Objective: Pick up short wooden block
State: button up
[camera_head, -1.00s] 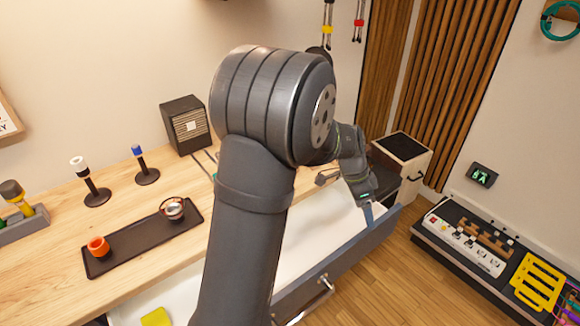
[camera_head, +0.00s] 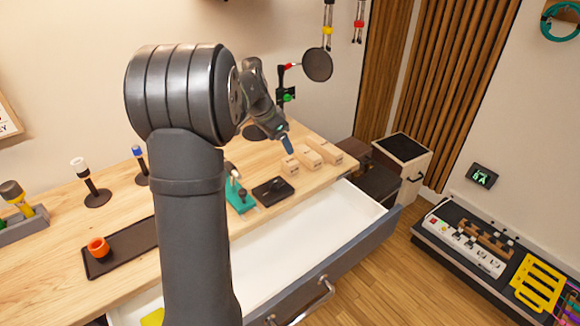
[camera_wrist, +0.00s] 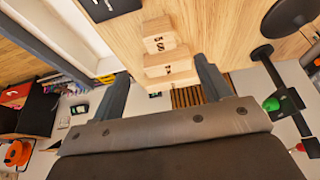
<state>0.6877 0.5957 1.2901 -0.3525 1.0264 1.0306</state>
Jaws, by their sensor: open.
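Three pale wooden blocks of different lengths stand in a row near the desk's right end. The short wooden block (camera_head: 289,165) is the leftmost in the head view and the uppermost in the wrist view (camera_wrist: 158,27). The middle block (camera_head: 308,157) and the longest block (camera_head: 326,150) stand to its right. My gripper (camera_head: 287,145) is above the row, close over the short block in the head view. In the wrist view, its two fingers (camera_wrist: 162,67) are spread apart with nothing held, and the longer blocks show between them. The exact height gap cannot be told.
An open white drawer (camera_head: 300,232) juts out below the desk's front edge. A black pad (camera_head: 273,191) and a teal tool (camera_head: 238,195) lie left of the blocks. A stand with a round dark disc (camera_head: 317,65) rises behind. A black tray (camera_head: 125,250) is at left.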

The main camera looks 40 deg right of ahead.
aim_at(289, 161)
jog(key=x, duration=1.1)
jog(key=shift+f, duration=0.25)
jog(key=c, duration=1.1)
